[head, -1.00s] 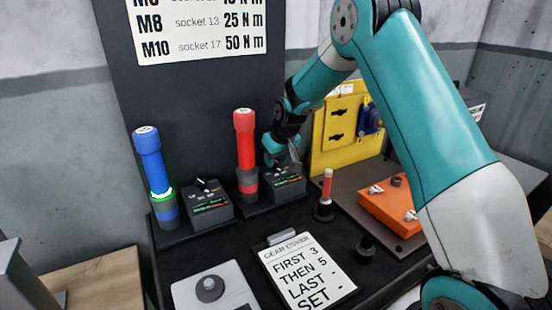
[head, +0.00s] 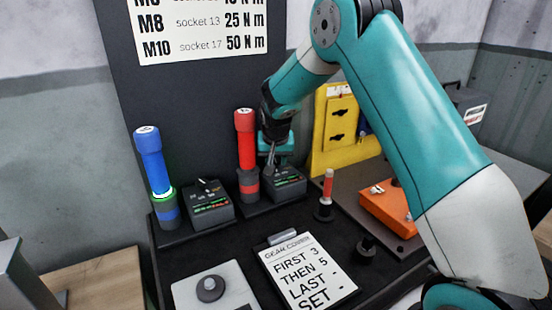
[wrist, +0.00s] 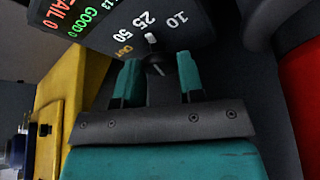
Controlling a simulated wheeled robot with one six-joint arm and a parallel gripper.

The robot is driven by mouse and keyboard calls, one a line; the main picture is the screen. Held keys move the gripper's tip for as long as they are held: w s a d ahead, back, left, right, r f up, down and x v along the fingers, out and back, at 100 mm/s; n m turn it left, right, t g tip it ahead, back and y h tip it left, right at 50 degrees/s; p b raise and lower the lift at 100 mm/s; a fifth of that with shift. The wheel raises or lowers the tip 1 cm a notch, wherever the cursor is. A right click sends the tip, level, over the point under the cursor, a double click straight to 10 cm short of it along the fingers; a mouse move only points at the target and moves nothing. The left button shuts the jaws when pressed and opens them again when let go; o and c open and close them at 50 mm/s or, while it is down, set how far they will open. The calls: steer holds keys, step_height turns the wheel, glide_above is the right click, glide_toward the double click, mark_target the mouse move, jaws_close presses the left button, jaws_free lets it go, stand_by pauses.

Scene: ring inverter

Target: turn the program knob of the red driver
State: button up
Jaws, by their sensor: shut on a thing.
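The red driver (head: 245,140) stands upright in its holder, and its red body also shows at the right edge of the wrist view (wrist: 303,100). Its dark controller box (head: 288,190) sits just right of it. In the wrist view the box face (wrist: 110,22) shows the marks 10, 25, 50 and OUT, with a lit display. My gripper (wrist: 158,75) is at the box face, its teal fingers on either side of the program knob (wrist: 156,60), shut on it. A white pointer mark shows near the fingertips; its exact setting is unclear. In the head view my gripper (head: 271,165) partly hides the box.
A blue driver (head: 151,160) with a green-lit ring and its own controller box (head: 208,205) stand left. A small red-handled tool (head: 326,190) stands right of the box. A yellow fixture (head: 335,130) is behind my arm. A clipboard (head: 305,270) lies in front.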

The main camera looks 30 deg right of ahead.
stand_by(0.3)
steer(key=o, duration=0.9)
steer(key=b+v, duration=0.1)
steer(key=v, duration=1.6)
steer(key=shift+s+a+r, duration=0.15)
steer(key=shift+s, duration=0.1)
steer(key=s+a+f+n+g+y, duration=0.1)
steer(key=s+f+n, duration=0.3)
steer(key=s, duration=0.7)
steer(key=s+a+f+n+y, duration=0.1)
steer(key=s+f+n, duration=0.1)
steer(key=s+f, duration=0.7)
steer(key=s+a+r+n+g+y, duration=0.1)
steer(key=s+a+r+n, duration=0.1)
steer(key=s+a+r, duration=0.1)
steer(key=s+a+r+n+g+y, duration=0.1)
steer(key=s+a+r+n, duration=0.1)
steer(key=s+a+r, duration=0.2)
steer(key=s+a+r+n+y, duration=0.2)
steer(key=s+a+r, duration=0.2)
steer(key=s+a, duration=0.2)
steer(key=shift+a+n+g+p, duration=0.35)
steer(key=shift+a+n+g, duration=0.05)
steer(key=shift+a, duration=0.55)
